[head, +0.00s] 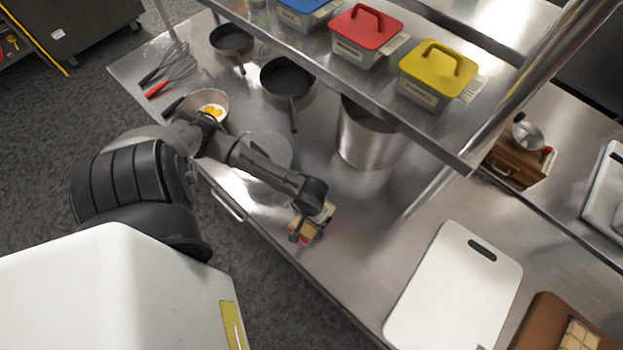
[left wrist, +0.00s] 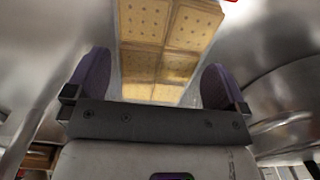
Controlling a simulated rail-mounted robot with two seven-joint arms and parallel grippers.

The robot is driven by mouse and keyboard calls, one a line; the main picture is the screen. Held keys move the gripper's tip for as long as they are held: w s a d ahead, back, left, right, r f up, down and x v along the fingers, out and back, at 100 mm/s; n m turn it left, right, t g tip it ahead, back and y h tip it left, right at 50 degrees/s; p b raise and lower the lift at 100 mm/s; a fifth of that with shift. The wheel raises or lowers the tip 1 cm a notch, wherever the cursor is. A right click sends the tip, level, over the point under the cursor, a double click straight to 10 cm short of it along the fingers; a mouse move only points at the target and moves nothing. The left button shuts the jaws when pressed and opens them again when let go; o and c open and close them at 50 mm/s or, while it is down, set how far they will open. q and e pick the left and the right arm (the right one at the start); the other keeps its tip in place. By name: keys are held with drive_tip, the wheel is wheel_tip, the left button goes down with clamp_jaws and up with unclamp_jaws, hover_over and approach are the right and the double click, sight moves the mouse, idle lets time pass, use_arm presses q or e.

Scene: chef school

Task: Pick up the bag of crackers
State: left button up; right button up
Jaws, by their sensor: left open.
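The bag of crackers (head: 311,225) lies near the front edge of the steel counter in the head view, partly covered by my left gripper (head: 307,217). In the left wrist view the bag (left wrist: 165,45) shows square yellow crackers through a clear wrapper. It lies between the two purple-padded fingers of my left gripper (left wrist: 157,82), which are apart. I cannot tell whether the fingers touch the bag. My right gripper is in neither view.
A white cutting board (head: 452,290) lies to the right, with a brown board (head: 545,325) beside it. A large pot (head: 368,135) stands behind the bag, under a shelf with lidded containers (head: 366,35).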

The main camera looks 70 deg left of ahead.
use_arm(q)
drive_tip(key=shift+f, duration=0.95)
drive_tip(key=shift+c, duration=0.3)
drive_tip(key=c, duration=0.6)
